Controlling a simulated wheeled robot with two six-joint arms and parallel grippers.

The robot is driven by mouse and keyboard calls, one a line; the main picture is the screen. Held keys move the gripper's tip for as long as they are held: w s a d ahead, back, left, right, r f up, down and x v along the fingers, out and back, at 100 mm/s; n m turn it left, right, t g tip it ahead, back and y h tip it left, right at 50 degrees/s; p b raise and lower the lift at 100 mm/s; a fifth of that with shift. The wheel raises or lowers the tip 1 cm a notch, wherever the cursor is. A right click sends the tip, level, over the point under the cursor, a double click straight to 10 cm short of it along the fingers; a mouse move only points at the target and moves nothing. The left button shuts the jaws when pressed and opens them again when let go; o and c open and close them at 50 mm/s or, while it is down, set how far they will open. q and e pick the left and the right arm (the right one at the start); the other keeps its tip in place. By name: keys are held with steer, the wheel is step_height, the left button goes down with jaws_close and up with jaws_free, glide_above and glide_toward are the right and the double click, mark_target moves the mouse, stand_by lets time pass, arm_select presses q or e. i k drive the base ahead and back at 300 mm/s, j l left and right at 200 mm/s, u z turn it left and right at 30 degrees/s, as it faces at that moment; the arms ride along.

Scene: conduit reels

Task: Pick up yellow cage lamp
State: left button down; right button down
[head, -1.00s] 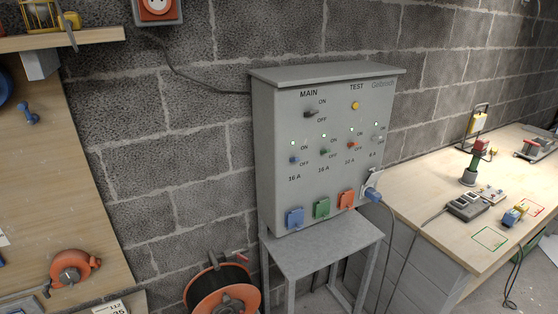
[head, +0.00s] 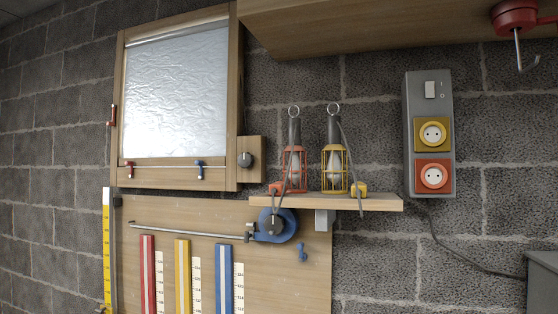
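The yellow cage lamp (head: 334,158) stands upright on a small wooden wall shelf (head: 372,202). It has a yellow wire cage around a bulb, a dark handle and a metal ring on top. Its dark cable hangs down on its right to a yellow plug (head: 358,189) at the shelf's front. A red cage lamp (head: 292,160) of the same shape stands just left of it, with a gap between them. Neither of my grippers shows in the head view.
A grey panel (head: 409,148) with yellow and red sockets hangs right of the shelf. A wooden overhang (head: 380,30) juts out above the lamps. A blue reel (head: 277,226) hangs below the shelf.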

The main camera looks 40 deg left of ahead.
mark_target(334, 170)
steer(key=u, duration=1.2)
